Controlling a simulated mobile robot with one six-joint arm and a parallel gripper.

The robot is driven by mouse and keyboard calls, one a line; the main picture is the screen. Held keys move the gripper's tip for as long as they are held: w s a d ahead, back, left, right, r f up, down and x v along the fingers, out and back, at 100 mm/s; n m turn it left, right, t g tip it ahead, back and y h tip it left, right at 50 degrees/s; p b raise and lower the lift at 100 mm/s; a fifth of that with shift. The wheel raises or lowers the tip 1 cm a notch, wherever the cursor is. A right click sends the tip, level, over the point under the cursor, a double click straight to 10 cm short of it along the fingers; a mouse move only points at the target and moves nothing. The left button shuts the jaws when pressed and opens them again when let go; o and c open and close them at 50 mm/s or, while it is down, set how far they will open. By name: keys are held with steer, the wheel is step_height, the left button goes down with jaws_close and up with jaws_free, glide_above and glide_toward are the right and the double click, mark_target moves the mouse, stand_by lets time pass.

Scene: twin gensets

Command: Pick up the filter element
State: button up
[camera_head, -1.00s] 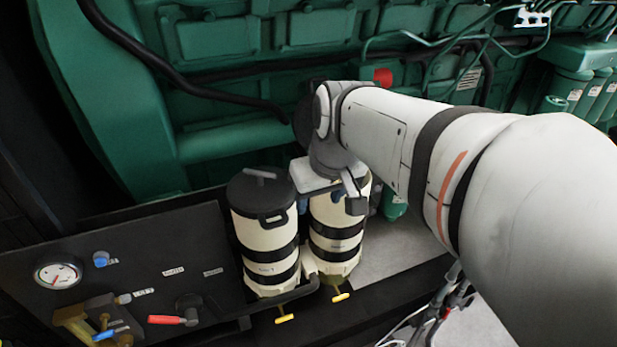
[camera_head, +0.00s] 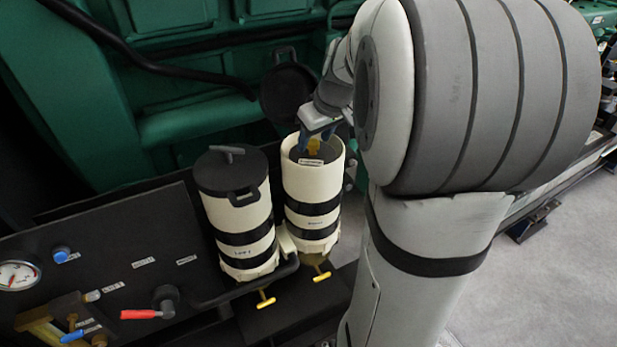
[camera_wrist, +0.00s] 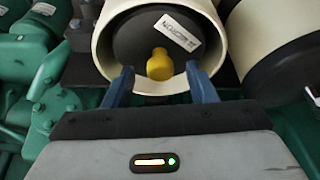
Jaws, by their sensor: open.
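The filter element (camera_wrist: 135,45) is a dark round body with a yellow knob (camera_wrist: 160,65) and a white label, seated inside an open cream canister (camera_head: 313,182). In the head view its dark top (camera_head: 322,152) and a bit of yellow show inside the rim. My gripper (camera_wrist: 162,85) is open in the wrist view, its two blue fingers at the near rim of the canister, one on each side of the yellow knob. The fingers hold nothing. In the head view my gripper (camera_head: 318,135) is over the canister mouth, partly hidden by my arm.
The black lid (camera_head: 288,88) of the open canister stands tipped back behind it. A second cream canister (camera_head: 240,215) with its black lid on stands to the left. A panel with a gauge (camera_head: 18,276) and valves lies further left. The green engine (camera_head: 185,95) is behind.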

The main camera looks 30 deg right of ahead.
steer(key=shift+w+f, duration=0.15)
steer(key=shift+f, duration=0.3)
steer(key=shift+c, duration=0.2)
jaws_close()
steer(key=shift+r, duration=0.1)
